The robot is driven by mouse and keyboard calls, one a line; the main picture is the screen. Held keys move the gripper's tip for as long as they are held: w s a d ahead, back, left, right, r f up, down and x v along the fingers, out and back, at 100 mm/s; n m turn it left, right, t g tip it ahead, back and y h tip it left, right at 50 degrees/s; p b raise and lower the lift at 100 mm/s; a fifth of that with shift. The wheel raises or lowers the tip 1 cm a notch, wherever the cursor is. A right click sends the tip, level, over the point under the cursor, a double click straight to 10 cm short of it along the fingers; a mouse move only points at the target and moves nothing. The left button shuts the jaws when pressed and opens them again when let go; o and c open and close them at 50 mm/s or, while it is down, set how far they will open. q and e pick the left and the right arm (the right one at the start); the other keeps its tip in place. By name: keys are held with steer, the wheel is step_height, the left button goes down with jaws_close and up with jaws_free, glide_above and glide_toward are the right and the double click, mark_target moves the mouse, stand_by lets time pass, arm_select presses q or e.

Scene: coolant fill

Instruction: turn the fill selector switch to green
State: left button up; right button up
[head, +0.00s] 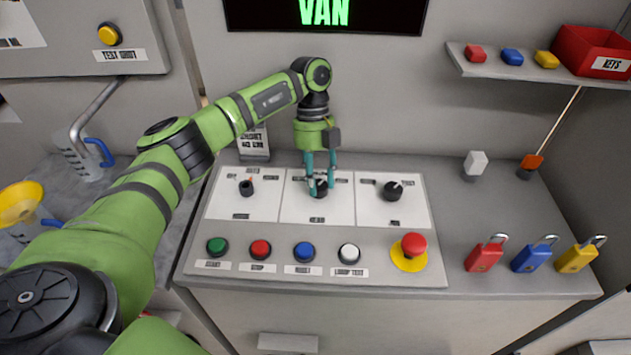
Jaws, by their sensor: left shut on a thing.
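A grey control panel (320,277) carries three dark rotary knobs on white plates. My left gripper (320,183) points down over the middle plate, its teal fingers shut on the middle knob (319,189), which they partly hide. The left knob (246,188) has a small orange-red pointer. The right knob (393,190) has a pale pointer mark aimed up and right. The plate labels are too small to read, so I cannot tell which is marked fill selector, nor where green lies. My right gripper is not in view.
Green (217,246), red (261,249), blue (304,252) and white (349,254) buttons line the front, beside a red mushroom button (413,245). Red (484,256), blue (531,257) and yellow (578,257) padlocks lie right.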

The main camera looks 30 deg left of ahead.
mark_target(320, 184)
arm_select(q)
steer(key=shift+d+m+g+y+b, duration=0.3)
steer(key=shift+m+y+b, duration=0.15)
steer(key=shift+m, duration=0.75)
steer(key=shift+f, duration=0.1)
steer(key=o, duration=1.1)
steer(key=shift+s, duration=0.1)
steer(key=shift+s+d+r, duration=0.1)
steer(key=shift+d+r, duration=0.05)
steer(key=shift+r, duration=0.05)
steer(key=shift+a+r, duration=0.2)
steer(key=shift+r, duration=0.2)
step_height(320, 184, up, 9)
steer(key=shift+d, duration=0.2)
steer(key=shift+r, duration=0.15)
